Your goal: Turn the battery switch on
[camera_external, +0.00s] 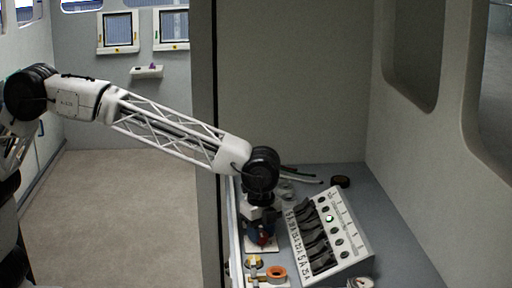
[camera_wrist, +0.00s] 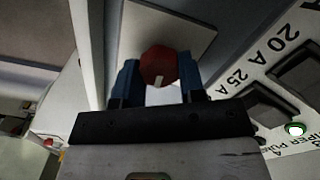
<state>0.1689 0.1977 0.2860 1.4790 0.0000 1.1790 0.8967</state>
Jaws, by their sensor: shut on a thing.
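The battery switch has a red knob (camera_wrist: 159,66) and sits on a pale square plate (camera_wrist: 190,33) in the wrist view. My gripper (camera_wrist: 159,80) is over it, with one blue finger on each side of the red knob, shut on it. In the external view my gripper (camera_external: 263,232) points down at the plate (camera_external: 262,246) on the counter, left of the sloped panel. Only a little of the red knob (camera_external: 263,241) shows there, and its exact angle is hard to read.
A sloped switch panel (camera_external: 345,225) with several black rockers and one lit green light (camera_external: 329,218) stands close on the right. A dark round object (camera_external: 340,181) and thin rods (camera_external: 303,176) lie at the back.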

